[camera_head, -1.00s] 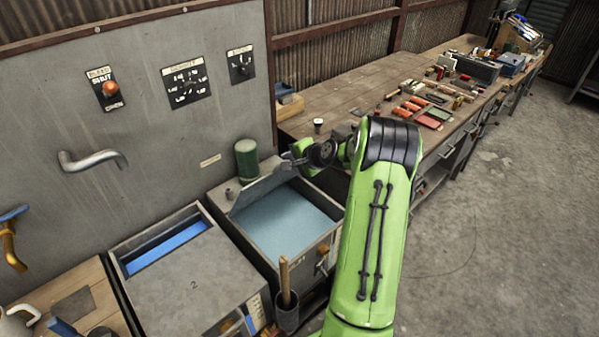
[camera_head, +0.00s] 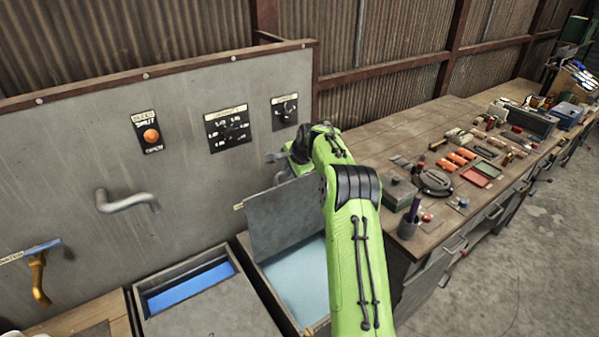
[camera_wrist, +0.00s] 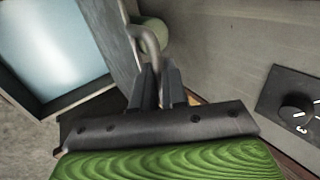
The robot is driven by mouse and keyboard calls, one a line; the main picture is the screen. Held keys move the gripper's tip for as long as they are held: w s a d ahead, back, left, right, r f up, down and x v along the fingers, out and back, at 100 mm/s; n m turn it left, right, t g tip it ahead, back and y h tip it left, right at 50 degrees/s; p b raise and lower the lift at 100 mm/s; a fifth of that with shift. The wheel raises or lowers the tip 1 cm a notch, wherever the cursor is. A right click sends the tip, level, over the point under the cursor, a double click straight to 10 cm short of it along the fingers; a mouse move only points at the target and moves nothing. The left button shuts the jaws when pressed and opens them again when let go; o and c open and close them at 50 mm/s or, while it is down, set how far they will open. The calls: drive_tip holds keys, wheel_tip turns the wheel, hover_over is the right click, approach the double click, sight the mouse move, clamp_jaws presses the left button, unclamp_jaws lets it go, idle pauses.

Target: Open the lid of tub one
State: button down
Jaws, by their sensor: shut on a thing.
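The grey lid (camera_head: 283,218) of the tub stands raised, roughly upright, at the back of the tub (camera_head: 258,280). Light blue liquid (camera_head: 302,285) shows in the open tub, and also at the upper left of the wrist view (camera_wrist: 50,45). My gripper (camera_head: 277,158) is at the lid's upper edge, partly hidden by my green arm. In the wrist view my gripper (camera_wrist: 160,72) is shut on a bent grey handle (camera_wrist: 150,42) beside the lid (camera_wrist: 108,35), which is seen nearly edge-on. The tub's right side is hidden by my arm.
A tub with blue inside (camera_head: 190,285) stands to the left. A crowded workbench (camera_head: 450,160) runs along the right. A green cylinder (camera_wrist: 152,33) is behind the handle.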

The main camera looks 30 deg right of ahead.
drive_tip(key=shift+f, duration=0.55)
drive_tip(key=c, duration=1.3)
unclamp_jaws()
drive_tip(key=shift+w, duration=0.15)
drive_tip(key=v, duration=0.5)
drive_tip(key=b+v, duration=0.1)
drive_tip(key=v, duration=0.4)
drive_tip(key=b+v, duration=0.1)
drive_tip(key=v, duration=0.5)
drive_tip(key=shift+w+r, duration=0.25)
drive_tip(key=shift+w, duration=0.05)
drive_tip(key=s+a+r+n+g+h+b, duration=0.1)
drive_tip(key=s+a+n+b, duration=0.3)
drive_tip(key=s+a+n, duration=1)
drive_tip(key=s+a+f+n+b, duration=0.1)
drive_tip(key=s+a+f, duration=0.2)
drive_tip(key=s, duration=0.4)
drive_tip(key=s+a+f+n+b, duration=0.1)
drive_tip(key=s+a+f, duration=0.2)
drive_tip(key=s, duration=0.4)
drive_tip(key=s+a+f+n+b, duration=0.1)
drive_tip(key=s+a+f, duration=0.2)
drive_tip(key=s, duration=0.4)
drive_tip(key=shift+a+f+n+y, duration=0.25)
drive_tip(key=shift+f+n+y, duration=0.15)
drive_tip(key=shift+f, duration=0.2)
